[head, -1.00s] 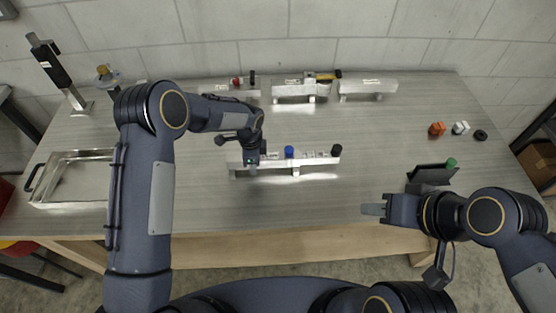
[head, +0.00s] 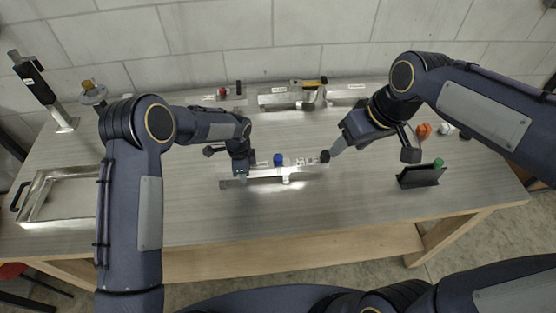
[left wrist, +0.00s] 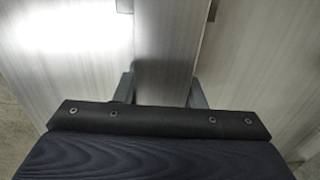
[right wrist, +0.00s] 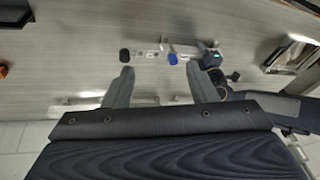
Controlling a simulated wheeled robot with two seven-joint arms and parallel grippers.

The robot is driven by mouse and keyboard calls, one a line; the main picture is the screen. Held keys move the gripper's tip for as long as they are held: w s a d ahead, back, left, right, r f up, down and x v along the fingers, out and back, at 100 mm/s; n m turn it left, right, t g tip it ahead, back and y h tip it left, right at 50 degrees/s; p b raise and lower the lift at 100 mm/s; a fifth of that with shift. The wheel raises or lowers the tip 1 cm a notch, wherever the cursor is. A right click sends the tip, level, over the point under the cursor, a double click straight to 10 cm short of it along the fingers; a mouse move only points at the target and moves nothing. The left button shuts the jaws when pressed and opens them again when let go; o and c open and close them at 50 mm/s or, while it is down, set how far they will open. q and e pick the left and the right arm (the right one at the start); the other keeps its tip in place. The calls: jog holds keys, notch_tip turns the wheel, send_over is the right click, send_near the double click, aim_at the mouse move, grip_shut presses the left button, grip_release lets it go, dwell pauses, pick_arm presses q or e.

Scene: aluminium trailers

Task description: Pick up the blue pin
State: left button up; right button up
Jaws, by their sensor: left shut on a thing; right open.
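The blue pin (head: 278,159) stands in the middle of a silver aluminium bar (head: 255,173) on the table. Its blue head also shows in the right wrist view (right wrist: 172,58). A black-headed pin (head: 325,156) stands at the bar's right end. My left gripper (head: 240,176) is shut on the bar's left end; the bar lies between its fingers in the left wrist view (left wrist: 162,85). My right gripper (head: 337,148) is open and empty above the bar's right end, close to the black-headed pin and apart from the blue pin. Its spread fingers show in the right wrist view (right wrist: 159,88).
Several metal blocks (head: 275,100) and a red-knobbed piece (head: 222,92) stand along the back. A metal tray (head: 58,220) lies at left by an upright tool (head: 30,72). Orange pieces (head: 424,130) and a black stand (head: 420,179) are at right. The front middle is clear.

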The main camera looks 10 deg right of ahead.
jog(key=w+a+f+n+g+h, duration=0.1)
jog(key=w+a+f+n, duration=0.3)
jog(key=w, duration=0.5)
jog(key=n+g+h, duration=0.2)
send_over(278, 157)
jog(key=f, duration=1.3)
jog(key=shift+s+d+f, duration=0.15)
jog(key=shift+s+d, duration=0.1)
jog(key=shift+w+a+f, duration=0.1)
jog(key=shift+w+f, duration=0.05)
jog(key=shift+f, duration=1.35)
jog(key=shift+w+a+f, duration=0.1)
jog(key=shift+w+f, duration=0.05)
jog(key=shift+f, duration=1.3)
jog(key=c, duration=1.1)
